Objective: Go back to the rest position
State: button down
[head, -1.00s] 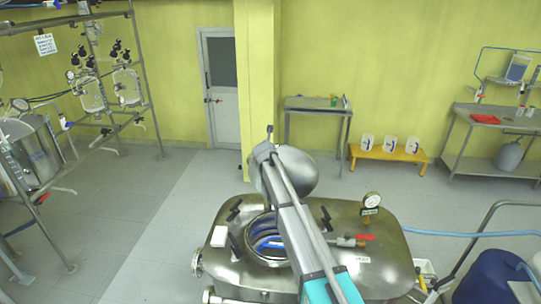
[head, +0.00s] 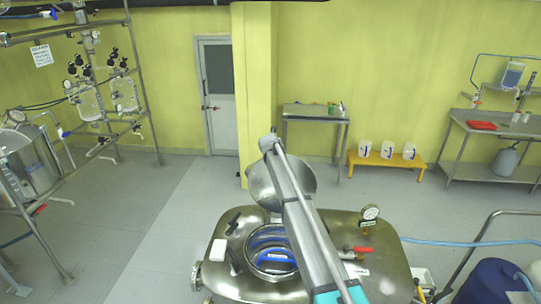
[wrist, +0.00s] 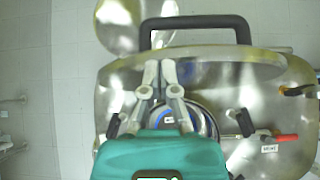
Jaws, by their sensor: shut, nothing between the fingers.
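My gripper (wrist: 158,72) is in the wrist view, its grey fingers closed together with nothing between them. Below them is the teal body of my gripper. Behind the fingers in that view lies the steel reactor top, with its round opening partly hidden. In the head view my grey and teal arm reaches up across the steel reactor (head: 385,262); I cannot make out the fingertips there. The open round lid (head: 300,178) stands behind the opening, partly covered by my arm.
The reactor top carries a pressure gauge (head: 370,213), a red valve handle (head: 358,250) and a white block (head: 222,250). A blue barrel (head: 495,282) is at right. A pipe rack with glass vessels (head: 88,102) is at left. Open floor lies at left-centre.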

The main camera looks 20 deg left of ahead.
jog(key=shift+a, duration=0.25)
jog(key=s+d+f+m+g+h+b, duration=0.15)
jog(key=s+d+f+m, duration=0.25)
jog(key=s+d+m, duration=0.45)
jog(key=s+d+f+m+g+b, duration=0.1)
jog(key=s+d+f+m+b, duration=0.3)
jog(key=d, duration=0.7)
jog(key=s+d+f+m+g+h+b, duration=0.1)
jog(key=s+d+f+m+g+b, duration=0.1)
jog(key=s+d+f+m, duration=0.45)
jog(key=s+d+f+m+g+b, duration=0.1)
jog(key=s+d+f+m+b, duration=0.1)
jog(key=s+d+m, duration=0.4)
jog(key=s+d+f+m+g+b, duration=0.2)
jog(key=s+d+m, duration=0.4)
jog(key=s, duration=0.9)
jog(key=s+d+f+m+g+y+b, duration=0.1)
jog(key=s+d+f+m+b, duration=0.3)
jog(key=s+d, duration=0.5)
jog(key=s+m+b, duration=0.1)
jog(key=m, duration=0.1)
jog(key=shift+s+d+f+m+g, duration=0.15)
jog(key=shift+d+m+g, duration=0.05)
jog(key=shift+m+g, duration=0.2)
jog(key=shift+a, duration=0.15)
